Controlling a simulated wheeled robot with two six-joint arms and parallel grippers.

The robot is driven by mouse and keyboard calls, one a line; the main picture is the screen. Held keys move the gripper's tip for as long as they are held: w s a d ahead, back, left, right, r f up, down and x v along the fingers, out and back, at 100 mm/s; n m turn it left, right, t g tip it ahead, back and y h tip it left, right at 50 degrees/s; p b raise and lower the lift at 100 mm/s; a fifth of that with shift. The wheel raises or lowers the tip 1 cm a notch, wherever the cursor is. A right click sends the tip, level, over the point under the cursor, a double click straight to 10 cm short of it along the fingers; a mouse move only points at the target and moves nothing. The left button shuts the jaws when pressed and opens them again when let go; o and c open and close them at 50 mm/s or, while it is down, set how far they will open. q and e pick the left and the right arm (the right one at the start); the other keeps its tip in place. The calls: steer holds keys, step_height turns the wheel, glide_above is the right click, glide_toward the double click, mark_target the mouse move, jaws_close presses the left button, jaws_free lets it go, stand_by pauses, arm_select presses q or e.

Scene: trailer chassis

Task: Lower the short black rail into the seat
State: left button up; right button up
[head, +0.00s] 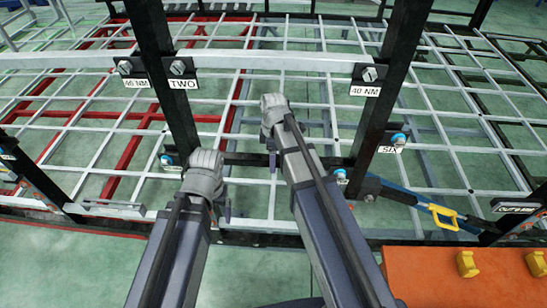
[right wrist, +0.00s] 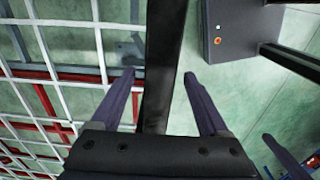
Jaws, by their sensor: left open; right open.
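The short black rail (head: 245,158) lies level between two upright black posts, its ends by the posts' lower blue-headed bolts. In the right wrist view the black bar (right wrist: 165,55) passes between my two spread fingers. My right gripper (head: 273,148) is open above the rail's middle; it also shows in the right wrist view (right wrist: 160,82). I see a gap between the bar and the right finger there. My left gripper (head: 218,197) is open near the rail's left part. Its fingers are mostly hidden behind its body. I cannot tell whether the rail's ends are fully seated.
The left post (head: 163,75) and right post (head: 385,90) rise close beside my arms. A pale crossbar (head: 270,62) with torque labels spans behind. A white grid (head: 300,110) lies beyond and below. An orange surface (head: 420,285) with yellow blocks is at lower right.

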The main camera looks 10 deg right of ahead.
steer(key=shift+r+p, duration=3.85)
steer(key=shift+r, duration=0.1)
steer(key=shift+f, duration=0.15)
step_height(320, 180, down, 8)
steer(key=b, duration=0.8)
steer(key=shift+r, duration=0.3)
steer(key=shift+f, duration=0.1)
